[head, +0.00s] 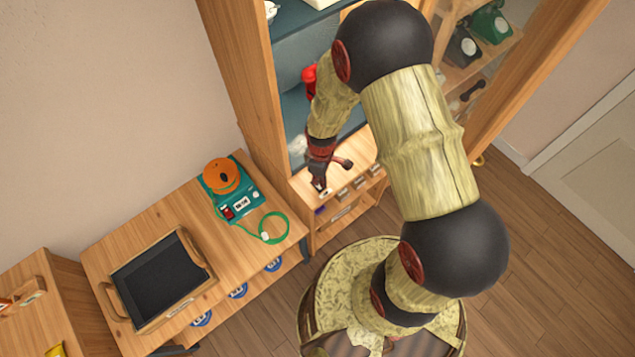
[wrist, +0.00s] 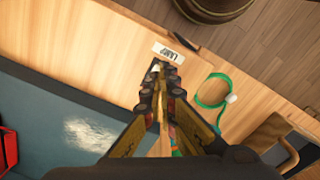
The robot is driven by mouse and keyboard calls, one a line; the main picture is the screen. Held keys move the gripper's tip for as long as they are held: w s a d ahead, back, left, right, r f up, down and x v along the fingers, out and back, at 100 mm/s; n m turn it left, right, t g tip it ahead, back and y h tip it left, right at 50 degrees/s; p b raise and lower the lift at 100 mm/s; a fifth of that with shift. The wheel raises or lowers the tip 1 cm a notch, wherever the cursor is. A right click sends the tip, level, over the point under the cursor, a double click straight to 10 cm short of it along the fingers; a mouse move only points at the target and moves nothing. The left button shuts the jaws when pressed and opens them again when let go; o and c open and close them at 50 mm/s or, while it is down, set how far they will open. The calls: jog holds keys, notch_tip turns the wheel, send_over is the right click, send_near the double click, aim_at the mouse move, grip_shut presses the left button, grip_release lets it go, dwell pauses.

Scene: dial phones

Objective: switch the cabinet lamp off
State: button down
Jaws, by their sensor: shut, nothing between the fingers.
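My gripper (head: 319,183) points down at the front wooden ledge (head: 309,190) of the tall cabinet. Its fingers are shut and hold nothing. In the wrist view the fingertips (wrist: 158,70) are just beside a white label reading LAMP (wrist: 168,53), at the edge of the same ledge. A small pale part shows at the fingertips, possibly the switch; its position and whether I touch it cannot be told. The cabinet's blue-grey inner shelf (wrist: 60,110) has a bright patch of light on it. The lamp itself is not clearly in view.
A red object (head: 309,82) stands inside the cabinet beside my arm. Green (head: 490,22) and dark (head: 462,47) phones stand on shelves at right. The side table holds an orange-and-teal device (head: 222,176), a green cord (head: 272,238) and a dark tray (head: 200,260).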

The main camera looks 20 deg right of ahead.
jog(key=shift+f+b, duration=0.6)
jog(key=shift+f, duration=0.3)
dwell(0.4)
jog(key=shift+r+p, duration=2.6)
jog(key=shift+r, duration=0.95)
